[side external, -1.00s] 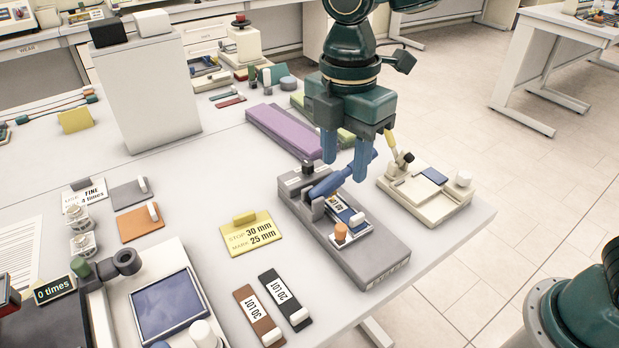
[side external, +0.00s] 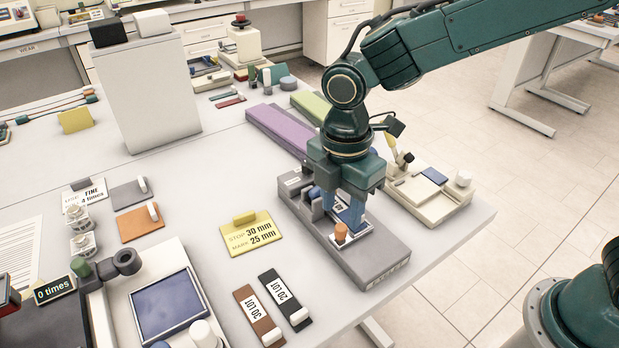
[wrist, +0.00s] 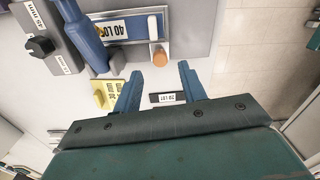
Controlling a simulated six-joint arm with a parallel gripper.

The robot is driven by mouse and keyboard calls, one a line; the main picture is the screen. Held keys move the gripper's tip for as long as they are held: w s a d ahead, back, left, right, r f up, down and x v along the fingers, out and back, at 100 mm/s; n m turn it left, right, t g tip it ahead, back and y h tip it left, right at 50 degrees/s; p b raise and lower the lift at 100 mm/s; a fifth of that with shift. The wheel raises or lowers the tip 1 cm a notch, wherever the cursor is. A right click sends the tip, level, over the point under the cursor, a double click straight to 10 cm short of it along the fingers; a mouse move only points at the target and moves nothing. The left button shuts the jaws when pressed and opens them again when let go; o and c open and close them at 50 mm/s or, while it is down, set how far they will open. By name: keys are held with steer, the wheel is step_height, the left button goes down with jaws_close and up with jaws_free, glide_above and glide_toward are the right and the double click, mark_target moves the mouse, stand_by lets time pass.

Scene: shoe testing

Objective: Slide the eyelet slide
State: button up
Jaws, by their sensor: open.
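A long grey fixture (side external: 375,262) stands near the table's right edge. On it lies a pale slide plate (side external: 352,240) with an orange peg (side external: 340,232). I take this plate for the eyelet slide, though no label confirms it. The wrist view shows the orange peg (wrist: 160,57), a white peg (wrist: 153,27), a blue strip marked 40 LOT (wrist: 118,29) and a thick blue lever (wrist: 84,32). My gripper (wrist: 157,77) is open and empty, pointing down over the fixture. The orange peg appears between its fingertips in the wrist view; contact cannot be told.
A yellow card (side external: 251,234) reading stop 30 mm, mark 25 mm lies left of the fixture. A cream device (side external: 432,195) stands close on its right, and a purple block (side external: 282,130) behind it. Two lot tags, brown (side external: 258,315) and black (side external: 286,299), lie in front.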

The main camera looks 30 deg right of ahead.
mark_target(340, 227)
steer(key=shift+s+f, duration=0.1)
steer(key=shift+f, duration=2.05)
steer(key=shift+c, duration=0.2)
jaws_close()
